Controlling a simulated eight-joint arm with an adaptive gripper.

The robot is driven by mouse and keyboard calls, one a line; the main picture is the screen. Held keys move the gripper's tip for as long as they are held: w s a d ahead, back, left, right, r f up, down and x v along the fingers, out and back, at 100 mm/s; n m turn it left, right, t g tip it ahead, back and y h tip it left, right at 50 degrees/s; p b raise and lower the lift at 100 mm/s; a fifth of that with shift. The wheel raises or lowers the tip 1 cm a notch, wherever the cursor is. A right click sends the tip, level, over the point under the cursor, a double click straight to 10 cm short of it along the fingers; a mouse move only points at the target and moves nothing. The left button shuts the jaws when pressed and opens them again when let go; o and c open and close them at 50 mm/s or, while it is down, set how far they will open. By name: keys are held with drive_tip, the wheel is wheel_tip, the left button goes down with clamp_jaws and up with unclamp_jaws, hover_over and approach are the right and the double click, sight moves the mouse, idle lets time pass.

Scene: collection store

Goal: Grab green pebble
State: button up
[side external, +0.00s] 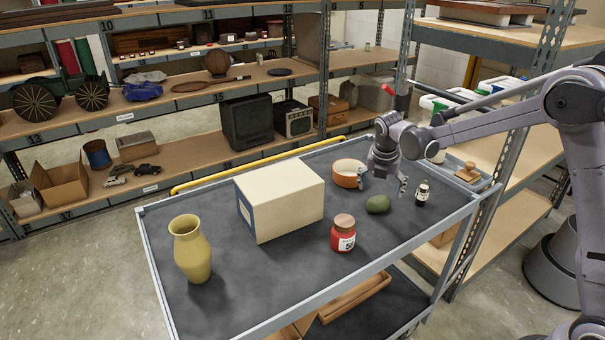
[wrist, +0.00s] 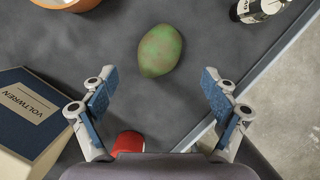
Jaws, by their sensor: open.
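The green pebble (side external: 378,204) lies on the dark top of the cart, to the right of a red jar. In the wrist view the pebble (wrist: 160,50) is mottled green and brown and sits ahead of the fingers, near the top middle. My gripper (side external: 389,186) is above the cart top, close to the pebble. In the wrist view my gripper (wrist: 160,93) is open, with its blue-padded fingers wide apart and nothing between them. The pebble is apart from both fingers.
The jar (wrist: 127,143) is near the left finger. The cart has a raised rim.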

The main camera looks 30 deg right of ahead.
sight(379, 200)
drive_tip(key=shift+x, duration=3)
drive_tip(key=c, duration=1.6)
